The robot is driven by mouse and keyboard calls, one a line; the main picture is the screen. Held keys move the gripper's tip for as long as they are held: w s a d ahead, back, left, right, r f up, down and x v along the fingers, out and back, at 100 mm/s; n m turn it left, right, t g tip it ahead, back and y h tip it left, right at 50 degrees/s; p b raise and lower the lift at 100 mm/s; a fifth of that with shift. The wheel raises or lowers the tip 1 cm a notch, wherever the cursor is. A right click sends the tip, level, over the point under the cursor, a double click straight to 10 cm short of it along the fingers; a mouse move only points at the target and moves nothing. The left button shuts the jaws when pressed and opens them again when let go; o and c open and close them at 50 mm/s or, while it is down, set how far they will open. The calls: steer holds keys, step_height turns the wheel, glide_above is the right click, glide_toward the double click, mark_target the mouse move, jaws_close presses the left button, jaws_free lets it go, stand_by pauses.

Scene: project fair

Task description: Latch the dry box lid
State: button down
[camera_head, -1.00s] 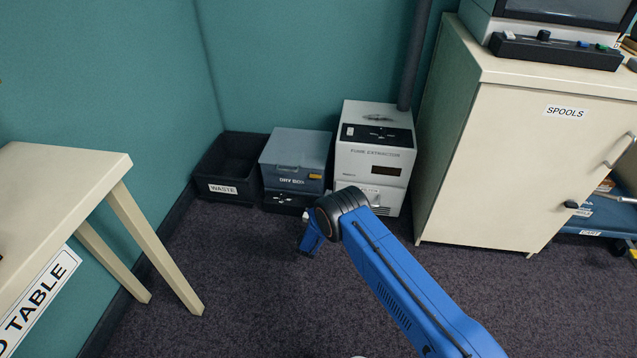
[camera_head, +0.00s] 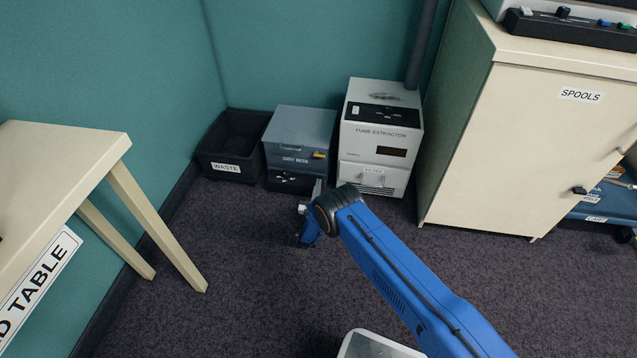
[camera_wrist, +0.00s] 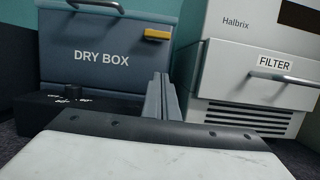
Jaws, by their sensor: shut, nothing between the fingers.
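The dry box (camera_head: 298,140) is a grey-blue box on the floor, on a black base with small controls, between the waste bin and the fume extractor. Its lid (camera_head: 304,121) looks down in the head view. In the wrist view the dry box (camera_wrist: 102,58) shows its lettered front, with a yellow latch tab (camera_wrist: 157,35) at upper right and a handle at the top, cut off by the frame. The latch (camera_head: 319,155) also shows small in the head view. My gripper (camera_wrist: 161,78) is shut and empty, its fingers upright in front of the box, below the latch. Contact cannot be told.
The fume extractor (camera_head: 378,137) stands close on the right, with a filter drawer and handle (camera_wrist: 284,78). The black waste bin (camera_head: 232,146) is on the left. A table (camera_head: 62,150) stands at left and a spools cabinet (camera_head: 540,140) at right. Carpet in front is clear.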

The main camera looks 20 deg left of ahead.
mark_target(319, 155)
steer(key=x, duration=0.8)
steer(key=shift+w, duration=0.1)
steer(key=shift+r, duration=2.05)
